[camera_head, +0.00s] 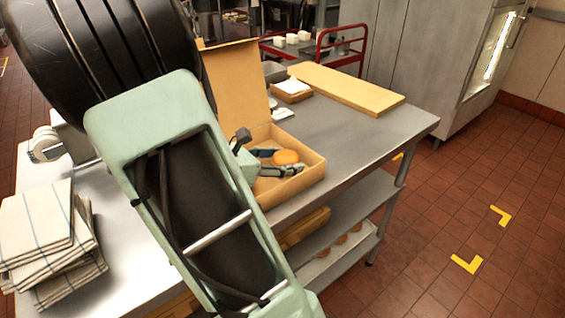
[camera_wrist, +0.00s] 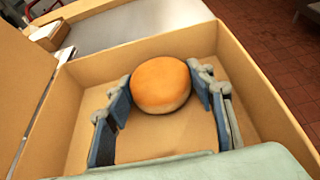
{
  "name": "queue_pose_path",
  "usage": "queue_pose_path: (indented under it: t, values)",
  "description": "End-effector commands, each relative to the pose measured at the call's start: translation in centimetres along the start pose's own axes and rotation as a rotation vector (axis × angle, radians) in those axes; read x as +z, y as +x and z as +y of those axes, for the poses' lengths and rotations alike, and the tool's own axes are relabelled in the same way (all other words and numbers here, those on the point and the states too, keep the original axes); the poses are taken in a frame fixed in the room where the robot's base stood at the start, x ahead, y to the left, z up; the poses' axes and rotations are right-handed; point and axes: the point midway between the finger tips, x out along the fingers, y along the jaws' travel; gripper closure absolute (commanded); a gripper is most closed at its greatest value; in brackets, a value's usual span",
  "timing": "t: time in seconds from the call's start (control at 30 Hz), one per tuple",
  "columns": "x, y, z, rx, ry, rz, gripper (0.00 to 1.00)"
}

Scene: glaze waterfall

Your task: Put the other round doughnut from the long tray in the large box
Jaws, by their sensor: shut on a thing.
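A round orange-brown doughnut (camera_wrist: 161,84) is between the two fingers of my gripper (camera_wrist: 165,92). The fingers touch its left and right sides. It also shows in the head view (camera_head: 286,157), inside the large cardboard box (camera_head: 312,176). The box stands open on the steel table, and its lid (camera_head: 236,85) is raised. In the wrist view, the box walls (camera_wrist: 262,82) surround the doughnut and fingers. A bare part of the box floor shows below the doughnut. Whether the doughnut touches the floor cannot be told. My forearm hides part of the box in the head view.
A long tray (camera_head: 352,250) with several round pieces is on the lower shelf. A wooden board (camera_head: 350,88) and a small box (camera_head: 291,92) lie behind the large box. Folded cloths (camera_head: 38,225) are at the left. The table's right end (camera_head: 385,135) is clear.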

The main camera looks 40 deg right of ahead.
Motion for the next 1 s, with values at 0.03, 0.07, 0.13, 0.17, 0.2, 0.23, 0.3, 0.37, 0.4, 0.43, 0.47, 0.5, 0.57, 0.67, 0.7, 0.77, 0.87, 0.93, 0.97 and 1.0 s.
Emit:
queue_pose_path:
  t: [0.03,0.07,0.13,0.17,0.2,0.23,0.3,0.37,0.4,0.43,0.47,0.5,0.57,0.67,0.7,0.77,0.87,0.93,0.97,1.0]
  values:
    - [0.0,0.0,0.0,0.000,0.000,0.000,0.75]
    - [-0.1,0.1,0.0,0.000,0.000,0.000,0.75]
    - [-0.3,0.1,0.0,-0.001,-0.001,0.000,0.75]
    - [-0.4,0.1,0.0,0.000,-0.001,0.000,0.49]
    - [-0.3,0.1,0.0,0.000,-0.001,0.000,0.45]
    - [-0.3,0.1,0.0,0.000,-0.001,0.000,0.42]
    - [-0.3,0.1,0.0,0.000,-0.001,0.000,0.34]
    - [-0.3,0.1,0.0,0.000,-0.001,0.000,0.33]
    - [-0.3,0.1,0.0,0.000,-0.001,0.000,0.33]
    - [-0.3,0.1,0.0,0.000,-0.001,0.000,0.33]
    - [-0.3,0.1,0.0,0.000,0.000,0.000,0.33]
    - [-0.3,0.1,0.0,0.000,-0.001,0.000,0.33]
    - [-0.2,0.1,0.0,0.000,0.000,0.000,0.33]
    - [0.2,-0.1,0.0,0.000,0.001,0.000,0.33]
    - [0.1,-0.5,0.1,0.002,0.000,0.000,0.33]
    - [0.1,-1.4,0.1,0.004,-0.001,0.000,0.33]
    - [0.1,-3.3,0.2,0.006,-0.002,0.001,0.33]
    - [0.2,-4.9,0.2,0.006,-0.001,0.001,0.33]
    - [0.2,-5.6,0.1,0.005,-0.001,0.001,0.33]
    - [0.2,-6.5,0.2,0.005,-0.001,0.000,0.33]
